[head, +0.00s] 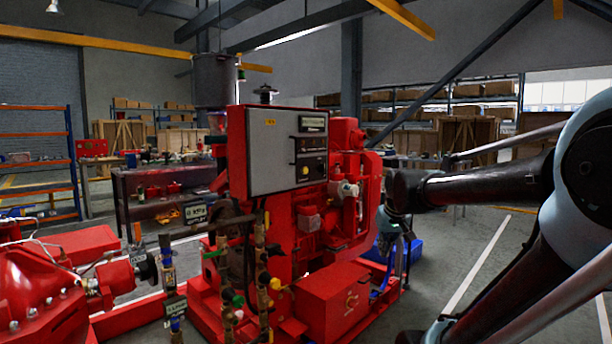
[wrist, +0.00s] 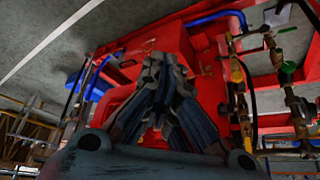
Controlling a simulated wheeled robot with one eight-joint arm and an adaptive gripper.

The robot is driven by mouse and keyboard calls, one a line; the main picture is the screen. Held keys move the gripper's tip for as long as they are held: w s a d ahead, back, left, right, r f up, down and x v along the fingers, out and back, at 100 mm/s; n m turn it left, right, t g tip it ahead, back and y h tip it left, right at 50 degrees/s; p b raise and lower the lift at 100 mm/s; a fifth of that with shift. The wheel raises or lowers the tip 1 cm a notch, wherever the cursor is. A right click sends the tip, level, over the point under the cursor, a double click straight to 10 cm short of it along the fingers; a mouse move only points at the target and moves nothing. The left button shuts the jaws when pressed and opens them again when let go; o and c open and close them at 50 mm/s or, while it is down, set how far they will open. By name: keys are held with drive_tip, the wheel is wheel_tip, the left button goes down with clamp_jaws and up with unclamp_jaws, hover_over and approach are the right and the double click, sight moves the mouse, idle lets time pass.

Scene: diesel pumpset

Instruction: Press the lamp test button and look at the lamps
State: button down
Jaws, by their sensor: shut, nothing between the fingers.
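The grey control panel (head: 262,152) is on the red engine set in the middle of the head view. It has a dark display at its upper right and a dark strip of small controls below. A round yellow spot (head: 305,171) shows at its lower right; I cannot tell whether it is a button or a lamp. The lamp test button and single lamps are too small to make out. My gripper (head: 393,243) hangs right of the engine, below panel height and apart from the panel. In the wrist view my gripper (wrist: 163,62) is shut and empty.
The red engine (head: 358,195) and its red base stand between my arm and the pipes. Upright pipes with valves (head: 262,290) rise in front. A blue crate (head: 375,252) lies behind the base. A dark workbench (head: 130,200) stands at left. Floor at right is clear.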

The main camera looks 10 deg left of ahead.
sight(305, 171)
drive_tip(key=w+a+r+t+y, duration=0.1)
drive_tip(key=w+a+r, duration=0.4)
drive_tip(key=w, duration=0.5)
drive_tip(key=w+a+r+n+t+y, duration=0.1)
drive_tip(key=w+a+r+t, duration=0.1)
drive_tip(key=w+a+r, duration=0.4)
drive_tip(key=w+a+r+n+t, duration=0.1)
drive_tip(key=w+a+r, duration=0.4)
drive_tip(key=w, duration=0.8)
drive_tip(key=shift+w+a+r+y, duration=0.3)
drive_tip(key=shift+w+a+y, duration=0.1)
drive_tip(key=shift+a, duration=0.7)
drive_tip(key=w+a, duration=0.5)
drive_tip(key=a, duration=0.2)
drive_tip(key=shift+w, duration=0.15)
drive_tip(key=shift+w+a, duration=0.15)
drive_tip(key=shift+a, duration=0.15)
